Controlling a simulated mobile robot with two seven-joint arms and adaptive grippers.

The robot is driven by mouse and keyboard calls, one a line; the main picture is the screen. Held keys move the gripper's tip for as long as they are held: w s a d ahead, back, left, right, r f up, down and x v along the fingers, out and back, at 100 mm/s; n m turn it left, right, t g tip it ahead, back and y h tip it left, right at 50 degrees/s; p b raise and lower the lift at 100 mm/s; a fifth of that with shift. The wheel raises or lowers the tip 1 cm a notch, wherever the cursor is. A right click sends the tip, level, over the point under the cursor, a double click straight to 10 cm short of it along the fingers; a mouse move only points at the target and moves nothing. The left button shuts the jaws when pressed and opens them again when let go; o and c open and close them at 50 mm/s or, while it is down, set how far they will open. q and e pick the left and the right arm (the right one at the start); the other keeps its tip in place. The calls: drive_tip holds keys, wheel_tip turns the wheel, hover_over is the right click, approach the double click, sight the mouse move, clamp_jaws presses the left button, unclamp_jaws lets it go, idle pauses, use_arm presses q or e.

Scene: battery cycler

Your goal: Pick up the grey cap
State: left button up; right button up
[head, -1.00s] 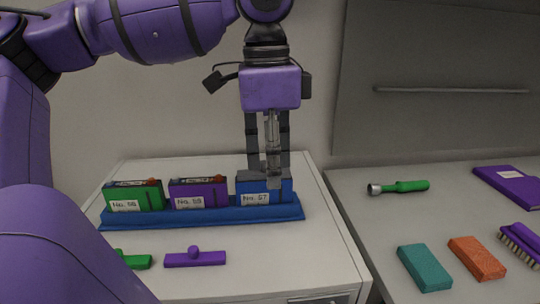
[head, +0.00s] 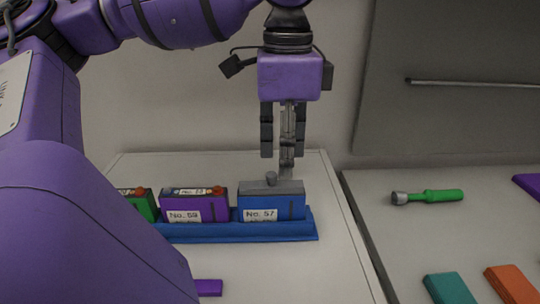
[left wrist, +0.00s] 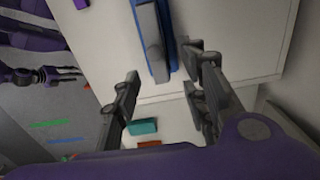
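The grey cap (head: 283,187) lies along the top of the blue block labelled No. 57 (head: 272,208); its round knob stands up at the left. In the left wrist view the cap (left wrist: 150,42) is a long grey bar above the fingers. My left gripper (head: 284,157) is open and empty, just above and slightly behind or right of the knob, apart from it. In the left wrist view its fingers (left wrist: 166,68) are spread wide. What looks like my right gripper (left wrist: 55,75) shows small at the left of that view, too small to judge.
The blue block stands in a blue tray (head: 240,233) beside a purple block (head: 193,206) and a green block (head: 140,204). A purple cap (head: 208,287) lies in front, partly hidden by my arm. The right table holds a green-handled tool (head: 430,197), a teal block (head: 448,289) and an orange block (head: 512,285).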

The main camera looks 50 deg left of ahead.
sight(282, 183)
use_arm(q)
drive_tip(key=f+p, duration=0.1)
drive_tip(key=p, duration=0.1)
drive_tip(key=shift+s+f+p, duration=0.3)
drive_tip(key=shift+f, duration=1.45)
drive_tip(key=shift+w, duration=0.1)
drive_tip(key=c, duration=0.9)
use_arm(e)
drive_tip(key=r, duration=0.1)
drive_tip(key=w+r, duration=0.1)
drive_tip(key=r, duration=0.1)
drive_tip(key=shift+w+r, duration=0.15)
drive_tip(key=shift+r, duration=0.05)
